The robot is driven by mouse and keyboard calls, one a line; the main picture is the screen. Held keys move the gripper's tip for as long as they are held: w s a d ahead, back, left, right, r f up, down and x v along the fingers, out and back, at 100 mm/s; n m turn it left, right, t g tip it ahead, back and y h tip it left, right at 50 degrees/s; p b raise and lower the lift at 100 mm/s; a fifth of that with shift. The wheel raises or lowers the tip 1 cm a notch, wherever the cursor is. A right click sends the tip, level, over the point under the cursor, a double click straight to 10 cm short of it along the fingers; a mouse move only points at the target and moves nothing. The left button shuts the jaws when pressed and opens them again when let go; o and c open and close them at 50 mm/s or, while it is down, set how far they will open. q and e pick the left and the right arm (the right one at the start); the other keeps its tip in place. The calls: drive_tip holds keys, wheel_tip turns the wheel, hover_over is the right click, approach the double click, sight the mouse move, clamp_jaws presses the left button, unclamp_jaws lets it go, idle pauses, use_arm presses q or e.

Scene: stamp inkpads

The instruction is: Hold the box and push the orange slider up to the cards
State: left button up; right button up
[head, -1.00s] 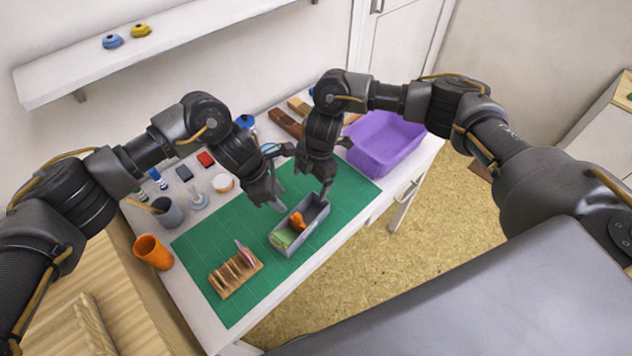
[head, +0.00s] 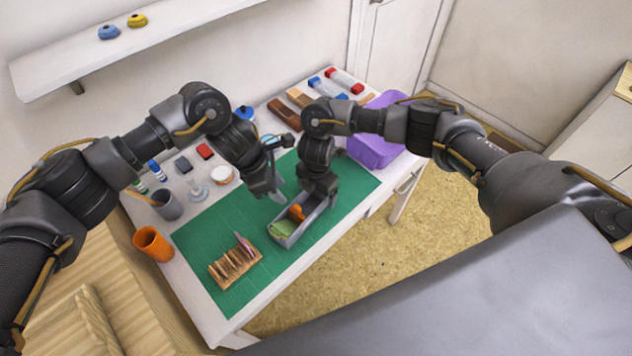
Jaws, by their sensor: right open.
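The grey open box (head: 297,236) lies on the green mat, its long side running from near left to far right. The orange slider (head: 296,212) stands inside it, about midway along. Green cards (head: 282,229) lie in the near end, close to the slider's near side. My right gripper (head: 318,199) is over the far end of the box, open, its fingers reaching down at or into it; their tips are largely hidden. My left gripper (head: 275,196) is low beside the box's left side, near its far half. I cannot tell whether it touches the box or how wide its jaws are.
A wooden rack (head: 229,274) with upright pieces stands on the mat (head: 205,232) left of the box. An orange cup (head: 152,247), a dark pen cup (head: 167,205) and inkpads line the left side. A purple bin (head: 375,152) stands behind right. Mat in front of the box is clear.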

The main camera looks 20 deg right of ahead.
drive_tip(key=shift+f, duration=1.1)
